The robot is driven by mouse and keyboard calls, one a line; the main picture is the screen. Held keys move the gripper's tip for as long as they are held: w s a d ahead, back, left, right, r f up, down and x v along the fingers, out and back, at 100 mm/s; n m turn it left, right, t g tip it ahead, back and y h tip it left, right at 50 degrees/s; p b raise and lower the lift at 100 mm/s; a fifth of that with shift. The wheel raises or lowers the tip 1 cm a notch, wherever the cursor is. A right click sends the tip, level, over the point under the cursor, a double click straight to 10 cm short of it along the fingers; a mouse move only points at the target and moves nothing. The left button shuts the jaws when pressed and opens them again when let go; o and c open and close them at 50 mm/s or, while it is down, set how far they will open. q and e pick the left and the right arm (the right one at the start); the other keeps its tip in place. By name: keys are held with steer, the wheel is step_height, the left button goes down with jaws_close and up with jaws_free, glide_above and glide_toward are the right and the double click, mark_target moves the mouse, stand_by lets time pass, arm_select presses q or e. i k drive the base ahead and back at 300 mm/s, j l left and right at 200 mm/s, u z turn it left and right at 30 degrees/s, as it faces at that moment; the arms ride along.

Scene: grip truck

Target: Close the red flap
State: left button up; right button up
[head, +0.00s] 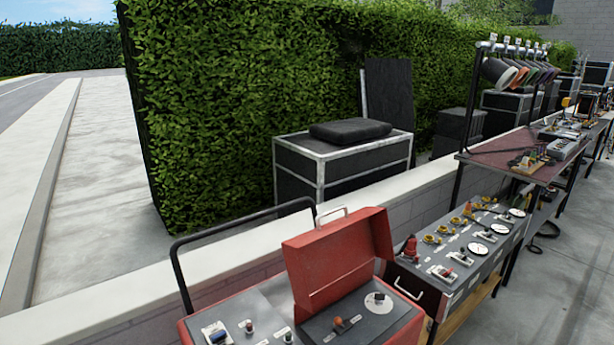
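The red flap (325,268) is in the lower middle of the head view. Below the flap, a grey panel (362,318) with an orange-red knob and a white round dial lies exposed. Neither of my grippers is in view.
A black tube rail (245,229) rises behind the box. A grey control console (468,245) with switches and dials stands close at right. A low wall (240,257) runs behind them. A cluttered table (505,160) stands further right. Paved ground is clear at lower right.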

mark_target(316, 258)
steer(key=i+j+u, duration=0.15)
steer(key=j, duration=0.3)
steer(key=i+j+u, duration=0.15)
steer(key=j, duration=0.25)
steer(key=i+j+u, duration=0.2)
steer(key=j, duration=0.25)
steer(key=i+j+u, duration=0.15)
steer(key=j, duration=0.25)
steer(key=k, duration=0.05)
